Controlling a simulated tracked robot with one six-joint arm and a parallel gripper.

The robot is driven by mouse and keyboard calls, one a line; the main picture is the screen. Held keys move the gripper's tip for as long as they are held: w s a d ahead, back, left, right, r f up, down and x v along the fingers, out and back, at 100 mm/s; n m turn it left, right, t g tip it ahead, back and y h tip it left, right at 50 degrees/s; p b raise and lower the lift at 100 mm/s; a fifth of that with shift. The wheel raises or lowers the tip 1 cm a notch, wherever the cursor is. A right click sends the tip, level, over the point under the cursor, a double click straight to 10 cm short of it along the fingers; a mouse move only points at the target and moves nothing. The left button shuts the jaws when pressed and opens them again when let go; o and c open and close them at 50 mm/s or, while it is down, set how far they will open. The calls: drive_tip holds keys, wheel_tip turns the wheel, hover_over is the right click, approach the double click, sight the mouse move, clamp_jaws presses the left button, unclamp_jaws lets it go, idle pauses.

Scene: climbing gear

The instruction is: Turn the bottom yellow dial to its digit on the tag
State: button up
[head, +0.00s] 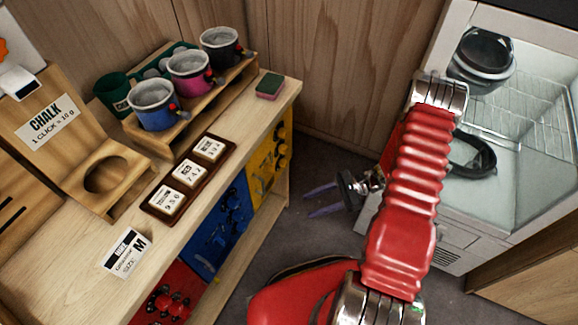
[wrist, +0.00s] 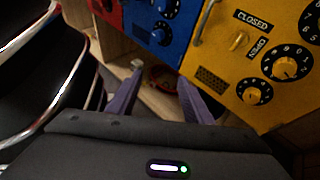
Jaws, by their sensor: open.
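The yellow panel (head: 262,168) is at the right end of the bench front. It also fills the upper right of the wrist view (wrist: 222,62). Its dials are black with white digits and yellow knobs; the bottom dial (wrist: 254,92) is the lowest of the column, with the middle dial (wrist: 285,67) above it. Its pointer setting is too small to read surely. Three white tags (head: 191,174) lie in a brown tray; their digits are small and unclear. My gripper (head: 311,203) is open and empty, right of the panel, its purple fingers (wrist: 160,75) apart from the dials.
A latch knob (wrist: 238,40) marked CLOSED and OPEN sits on the yellow panel. The blue panel (head: 216,240) and red panel (head: 165,303) are to its left. Mugs (head: 190,72) and a sponge (head: 269,85) stand on the bench. A glass-fronted cabinet (head: 520,190) is at right.

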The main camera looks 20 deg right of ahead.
wheel_tip(320, 180, down, 6)
drive_tip(key=w+m+t, duration=0.2)
drive_tip(key=m+t, duration=0.8)
drive_tip(key=t, duration=0.1)
approach(287, 165)
drive_tip(key=v, duration=0.5)
drive_tip(key=shift+a+r, duration=0.2)
drive_tip(key=shift+a, duration=0.05)
drive_tip(key=x, duration=1.3)
drive_tip(key=shift+w+a+f, duration=0.15)
drive_tip(key=shift+w+a, duration=0.05)
drive_tip(key=shift+w, duration=0.15)
drive_tip(key=shift+c, duration=0.4)
drive_tip(key=c, duration=1)
